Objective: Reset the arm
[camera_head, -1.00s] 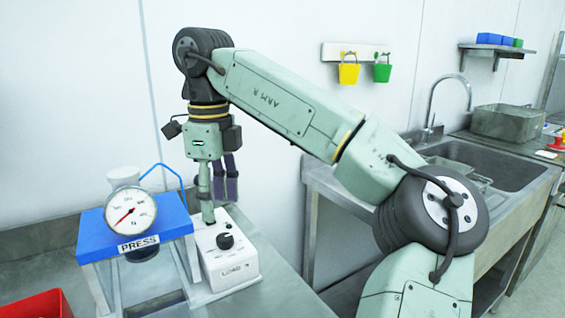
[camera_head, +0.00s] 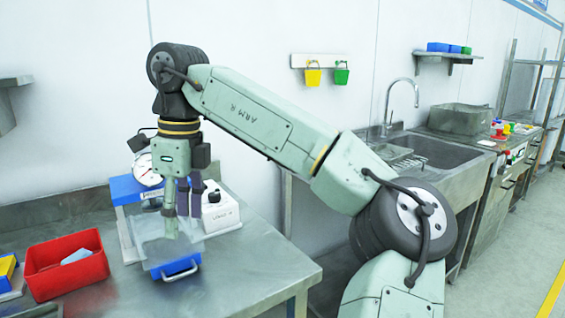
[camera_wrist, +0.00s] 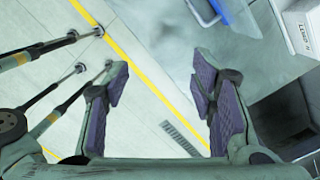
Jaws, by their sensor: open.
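My arm reaches over from the right in the head view, bent down at the wrist. My gripper (camera_head: 184,210) hangs above the front of the press area on the steel table, fingers down. In the wrist view my gripper (camera_wrist: 162,75) has its purple-padded fingers wide apart with nothing between them. The blue-topped press with a round gauge (camera_head: 147,172) stands just behind and left of it, partly hidden by my wrist. The white control box (camera_head: 220,212) is close on its right and shows again in the wrist view (camera_wrist: 298,22).
A red bin (camera_head: 66,268) stands left on the table (camera_head: 245,275). The table's right part is bare. The sink (camera_head: 440,150) lies behind my arm; floor shows below in the wrist view.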

